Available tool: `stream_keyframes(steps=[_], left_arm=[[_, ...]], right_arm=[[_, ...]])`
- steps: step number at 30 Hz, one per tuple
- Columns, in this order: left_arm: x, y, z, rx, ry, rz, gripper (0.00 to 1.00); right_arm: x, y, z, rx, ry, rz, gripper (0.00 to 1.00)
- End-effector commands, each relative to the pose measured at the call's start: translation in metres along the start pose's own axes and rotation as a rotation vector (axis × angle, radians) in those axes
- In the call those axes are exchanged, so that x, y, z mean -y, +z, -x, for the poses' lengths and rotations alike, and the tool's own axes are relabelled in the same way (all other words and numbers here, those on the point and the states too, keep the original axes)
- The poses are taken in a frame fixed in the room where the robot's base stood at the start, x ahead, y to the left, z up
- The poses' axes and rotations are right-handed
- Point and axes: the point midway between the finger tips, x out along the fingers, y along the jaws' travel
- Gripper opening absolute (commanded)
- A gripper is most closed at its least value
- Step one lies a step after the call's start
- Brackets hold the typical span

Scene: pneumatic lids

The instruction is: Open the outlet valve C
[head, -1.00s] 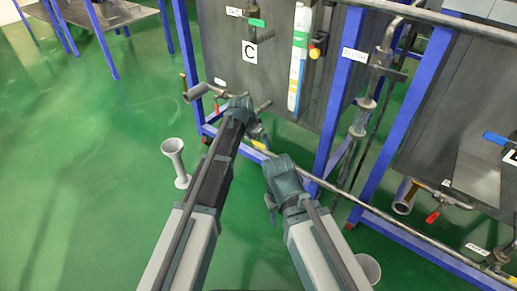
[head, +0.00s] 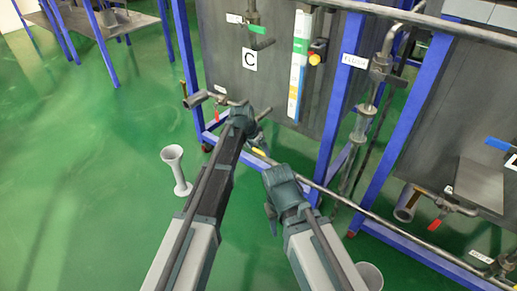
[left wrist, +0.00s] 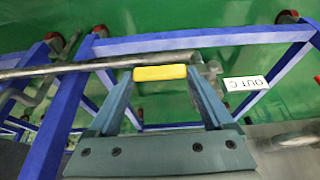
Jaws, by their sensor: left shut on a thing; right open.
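The panel with the white C label (head: 249,59) stands at the top middle of the head view. The outlet valve's yellow handle (head: 259,152) shows low below it, just past my left gripper (head: 252,138). In the left wrist view the yellow handle (left wrist: 160,72) lies between the two fingertips of my left gripper (left wrist: 160,76), which is shut on it. It lies about level with the pipe (left wrist: 90,67) beside it. The OUT C label (left wrist: 245,83) is to its right, upside down. My right gripper (head: 271,211) is open and empty, lower right, over the floor.
Blue frame legs (head: 340,95) and a low pipe (head: 350,203) run along the tank. A red-handled valve (head: 217,115) is left of my left gripper. A grey flared stand (head: 176,170) is on the floor at left.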

Motion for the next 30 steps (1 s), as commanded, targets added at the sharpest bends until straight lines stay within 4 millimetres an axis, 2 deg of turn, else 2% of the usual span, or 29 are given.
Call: stream_keyframes(steps=[11,19,30], left_arm=[[0.004,-0.002,0.004,-0.001,0.063,0.028,0.0],[0.012,-0.007,0.014,0.0,0.241,0.102,0.0],[0.022,-0.011,0.024,0.001,0.468,0.193,0.0]], right_arm=[[0.0,0.0,0.004,0.0,0.0,0.0,0.5],[-0.001,0.001,0.008,0.001,0.0,0.0,0.5],[0.0,0.0,0.001,0.0,0.0,0.0,0.5]])
